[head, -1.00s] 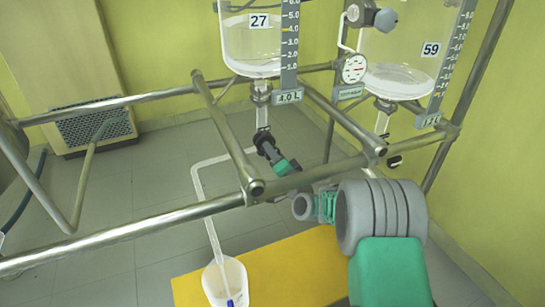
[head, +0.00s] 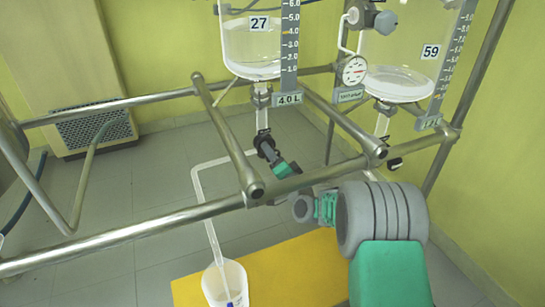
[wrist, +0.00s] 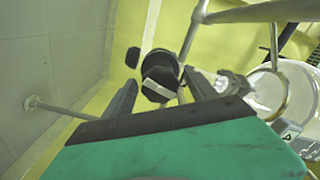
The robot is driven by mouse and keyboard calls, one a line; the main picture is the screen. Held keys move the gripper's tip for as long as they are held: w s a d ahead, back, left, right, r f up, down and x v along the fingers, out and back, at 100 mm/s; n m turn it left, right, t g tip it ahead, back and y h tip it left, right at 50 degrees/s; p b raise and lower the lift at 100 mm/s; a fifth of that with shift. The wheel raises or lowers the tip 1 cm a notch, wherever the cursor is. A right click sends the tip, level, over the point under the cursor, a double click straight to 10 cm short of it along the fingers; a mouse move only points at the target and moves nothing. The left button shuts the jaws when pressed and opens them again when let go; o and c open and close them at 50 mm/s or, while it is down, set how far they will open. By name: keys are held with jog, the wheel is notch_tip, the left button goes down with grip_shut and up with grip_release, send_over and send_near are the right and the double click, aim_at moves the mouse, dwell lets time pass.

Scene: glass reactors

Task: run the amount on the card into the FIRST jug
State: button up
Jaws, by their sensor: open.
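The glass vessel marked 27 (head: 252,50) holds some clear liquid low in it. A scale (head: 290,45) runs down its side, and a card below reads 4.0 L (head: 288,99). A black round valve knob with a pale handle (wrist: 157,88) shows in the wrist view, below the vessel's outlet. My gripper (wrist: 158,92) is open, with one finger on each side of the knob; I cannot tell whether they touch it.
A second vessel marked 59 (head: 400,80) hangs at right with its own card (head: 428,122). A yellow mat (head: 290,270) lies on the tiled floor. A gauge (head: 354,70) sits between the vessels.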

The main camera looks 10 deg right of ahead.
jog(key=s+d+p, duration=0.1)
jog(key=s, duration=0.6)
jog(key=shift+s+d, duration=0.25)
jog(key=shift+s, duration=0.1)
dwell(7.0)
